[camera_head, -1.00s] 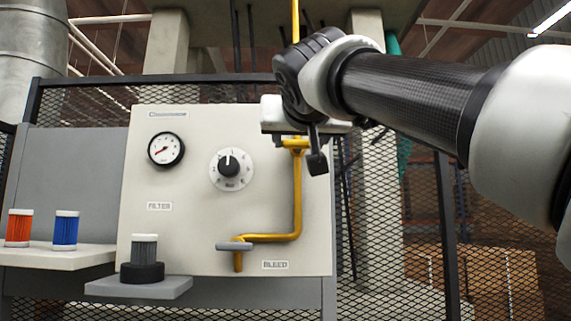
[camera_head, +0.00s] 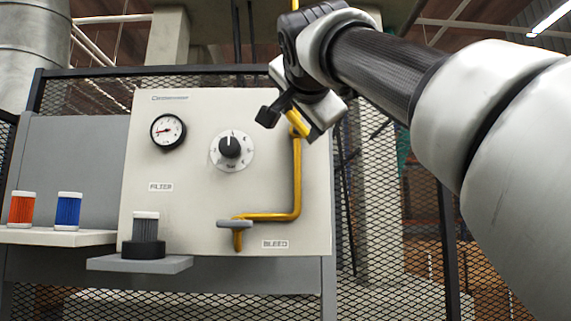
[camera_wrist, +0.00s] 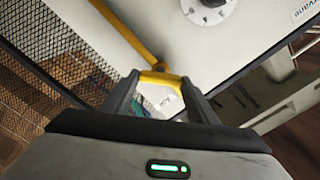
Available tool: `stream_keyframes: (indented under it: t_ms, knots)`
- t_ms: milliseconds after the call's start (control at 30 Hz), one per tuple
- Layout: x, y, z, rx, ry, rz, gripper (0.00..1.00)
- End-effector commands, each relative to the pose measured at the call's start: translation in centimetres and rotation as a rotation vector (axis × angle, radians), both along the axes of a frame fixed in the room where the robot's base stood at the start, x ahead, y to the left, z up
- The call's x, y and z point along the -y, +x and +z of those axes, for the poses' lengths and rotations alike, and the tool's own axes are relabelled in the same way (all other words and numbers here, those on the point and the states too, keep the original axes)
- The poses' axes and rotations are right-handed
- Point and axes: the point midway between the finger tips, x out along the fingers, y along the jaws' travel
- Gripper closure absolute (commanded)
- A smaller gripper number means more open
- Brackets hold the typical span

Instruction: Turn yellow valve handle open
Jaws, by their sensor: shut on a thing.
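My gripper (camera_head: 293,117) is tilted and shut on the handle. In the wrist view the handle (camera_wrist: 160,78) lies between the two fingers of my gripper (camera_wrist: 160,86), with the pipe (camera_wrist: 122,32) running away to the upper left. Part of the handle is hidden by the gripper in the head view.
A grey filter (camera_head: 145,228) stands on a small shelf. Red (camera_head: 22,209) and blue (camera_head: 68,209) filters stand at left. Mesh fencing (camera_head: 385,230) is behind.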

Motion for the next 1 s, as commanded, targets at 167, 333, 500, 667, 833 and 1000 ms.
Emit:
stream_keyframes:
  t_ms: [167,333,500,667,833,1000]
  knots:
    - [0.08,0.0,-0.09,0.001,0.166,-0.001,0.69]
    - [0.09,0.02,-0.12,0.002,0.324,0.0,0.69]
    - [0.09,0.0,-0.13,0.0,0.464,0.0,0.69]
    - [0.12,-0.02,-0.15,0.0,0.57,0.0,0.69]
    - [0.13,-0.02,-0.15,0.0,0.649,0.0,0.69]
    - [0.13,-0.03,-0.14,0.0,0.694,0.0,0.69]
